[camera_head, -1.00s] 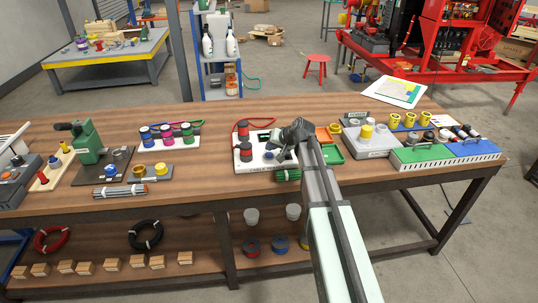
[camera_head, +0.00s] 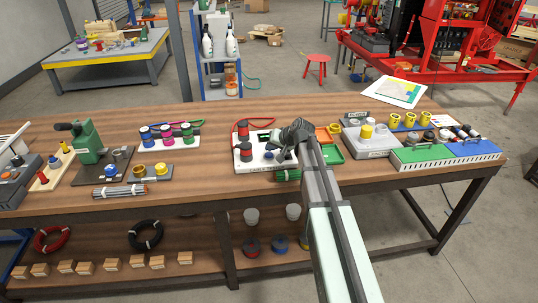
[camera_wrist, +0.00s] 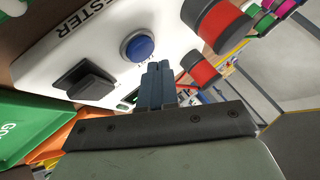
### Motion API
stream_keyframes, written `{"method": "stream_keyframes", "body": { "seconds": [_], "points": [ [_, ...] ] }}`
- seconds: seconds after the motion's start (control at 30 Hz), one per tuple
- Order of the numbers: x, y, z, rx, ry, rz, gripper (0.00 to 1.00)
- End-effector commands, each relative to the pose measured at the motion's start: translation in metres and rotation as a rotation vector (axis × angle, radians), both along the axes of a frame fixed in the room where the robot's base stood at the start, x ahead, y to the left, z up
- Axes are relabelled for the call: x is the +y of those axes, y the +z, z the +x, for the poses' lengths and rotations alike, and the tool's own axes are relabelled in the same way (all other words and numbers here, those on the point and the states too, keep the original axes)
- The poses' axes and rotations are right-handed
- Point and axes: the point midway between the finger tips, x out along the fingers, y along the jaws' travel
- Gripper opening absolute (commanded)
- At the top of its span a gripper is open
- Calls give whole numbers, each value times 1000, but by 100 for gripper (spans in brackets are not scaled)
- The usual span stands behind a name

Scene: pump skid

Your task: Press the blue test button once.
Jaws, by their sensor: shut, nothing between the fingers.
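The blue test button (camera_wrist: 138,46) is a round blue cap in a dark collar on the white cable tester (camera_wrist: 100,25). The tester (camera_head: 262,167) also shows on the workbench in the head view. My gripper (camera_wrist: 158,70) is shut and empty, with its fingertips just beside the button in the wrist picture. I cannot tell whether they touch it. In the head view my gripper (camera_head: 284,142) is over the tester's right side, and my arm hides part of the tester. The button (camera_head: 268,155) is small there.
A black rocker switch (camera_wrist: 86,82) is on the tester near the button. Red and black terminals (camera_wrist: 207,68) stand on its other side. A green tray (camera_head: 333,152) and an orange tray (camera_head: 322,134) lie right of the tester. A green bundle (camera_head: 288,175) lies in front.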

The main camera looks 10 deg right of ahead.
Motion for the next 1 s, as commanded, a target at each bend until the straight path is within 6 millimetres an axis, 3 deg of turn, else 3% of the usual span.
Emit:
{"method": "stream_keyframes", "body": {
  "seconds": [1.0],
  "points": [
    [0, -10, 0, 0, 0, 0, 0]
  ]
}}
